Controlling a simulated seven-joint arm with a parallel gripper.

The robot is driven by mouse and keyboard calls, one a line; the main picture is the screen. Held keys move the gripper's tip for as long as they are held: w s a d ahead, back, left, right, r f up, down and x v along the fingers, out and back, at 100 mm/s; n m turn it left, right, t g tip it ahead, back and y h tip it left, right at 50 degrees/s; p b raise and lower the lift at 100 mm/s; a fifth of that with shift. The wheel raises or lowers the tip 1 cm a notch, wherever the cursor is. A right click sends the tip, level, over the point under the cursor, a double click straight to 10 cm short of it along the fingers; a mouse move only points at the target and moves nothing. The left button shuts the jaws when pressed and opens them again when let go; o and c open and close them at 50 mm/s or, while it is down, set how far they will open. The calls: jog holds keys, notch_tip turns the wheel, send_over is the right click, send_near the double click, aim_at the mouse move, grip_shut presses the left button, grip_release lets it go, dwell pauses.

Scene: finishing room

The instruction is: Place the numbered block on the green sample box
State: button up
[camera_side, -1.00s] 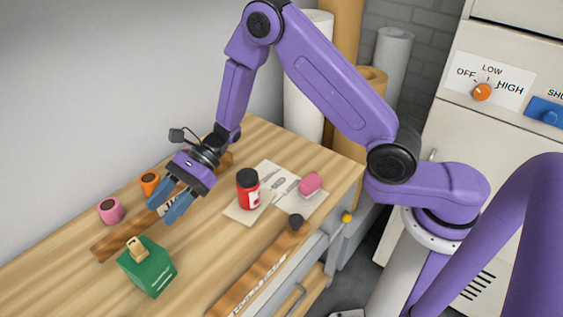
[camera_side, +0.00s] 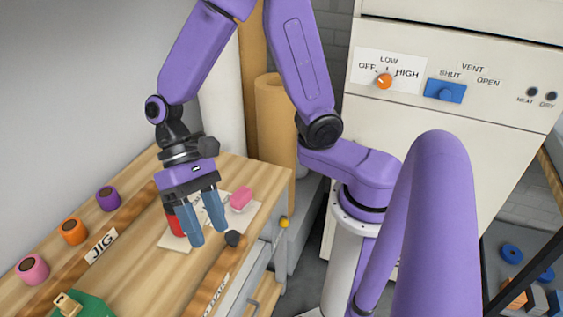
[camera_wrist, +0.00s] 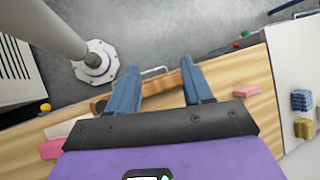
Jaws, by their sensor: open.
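The green sample box (camera_side: 88,307) stands on the wooden bench at the lower left of the side view, cut off by the frame. A small tan wooden piece (camera_side: 67,304) sits on its top; I see no number on it. My gripper (camera_side: 205,234) points down over the bench's right part, its two blue fingers apart and empty. It is well to the right of the green box, in front of a mostly hidden red jar (camera_side: 174,224). In the wrist view my gripper (camera_wrist: 157,68) is open above the bench edge and floor. I cannot identify the numbered block.
Pink (camera_side: 32,269), orange (camera_side: 73,231) and purple (camera_side: 107,198) rolls stand along the jig strip (camera_side: 101,246). Small coloured blocks (camera_side: 515,293) lie at the far lower right.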

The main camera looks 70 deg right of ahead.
jog(key=s+d+r+n+t+h, duration=0.1)
jog(key=s+d+n+t+h, duration=0.1)
jog(key=d+n, duration=0.4)
jog(key=s+d+r+n+t+h, duration=0.1)
jog(key=s+d+n+t, duration=0.3)
jog(key=d, duration=0.6)
jog(key=s+n+h, duration=0.1)
jog(key=s+n, duration=0.1)
jog(key=n, duration=0.1)
jog(key=shift+s+d+r, duration=0.15)
jog(key=shift+r, duration=0.25)
